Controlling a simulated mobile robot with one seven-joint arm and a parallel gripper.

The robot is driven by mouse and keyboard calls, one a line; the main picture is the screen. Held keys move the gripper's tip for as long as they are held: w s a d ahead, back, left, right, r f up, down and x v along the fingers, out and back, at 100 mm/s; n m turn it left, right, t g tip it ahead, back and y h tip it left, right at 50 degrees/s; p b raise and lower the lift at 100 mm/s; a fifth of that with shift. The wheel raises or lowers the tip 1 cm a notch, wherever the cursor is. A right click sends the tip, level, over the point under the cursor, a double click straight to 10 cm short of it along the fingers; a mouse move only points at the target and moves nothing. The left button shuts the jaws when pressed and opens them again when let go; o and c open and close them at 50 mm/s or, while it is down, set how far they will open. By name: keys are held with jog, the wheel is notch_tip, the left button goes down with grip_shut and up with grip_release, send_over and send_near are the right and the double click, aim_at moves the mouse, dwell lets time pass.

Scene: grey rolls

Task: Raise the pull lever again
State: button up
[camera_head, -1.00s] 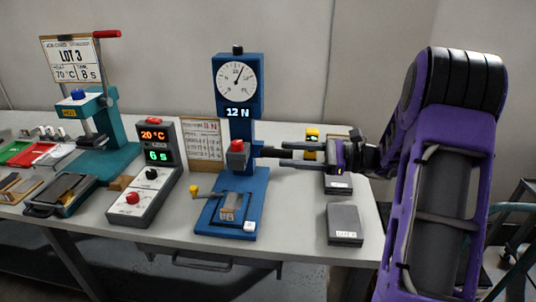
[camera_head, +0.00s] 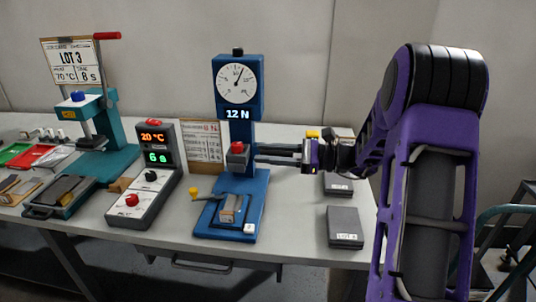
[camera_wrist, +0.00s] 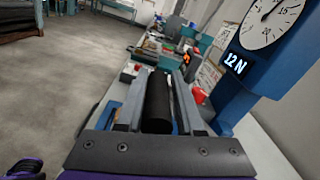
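The blue tester (camera_head: 239,110) stands at the middle of the bench with a round dial and a 12 N display. My gripper (camera_head: 258,153) points left at the tester's right side, roughly level with the red block. Its fingers are apart, one each side of the cylinder. Whether either finger touches it is unclear.
A crank with a yellow knob (camera_head: 194,192) and a sample block are at the tester's base. A control box (camera_head: 150,175) showing 20 °C and 6 s stands left of it. A teal press (camera_head: 112,130) is farther left. Dark grey boxes (camera_head: 344,225) lie on the right side.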

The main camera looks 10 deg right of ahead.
jog(key=shift+s+f, duration=0.1)
jog(key=shift+f, duration=0.05)
grip_shut()
jog(key=shift+a+f, duration=0.1)
jog(key=shift+f, duration=0.1)
dwell(0.6)
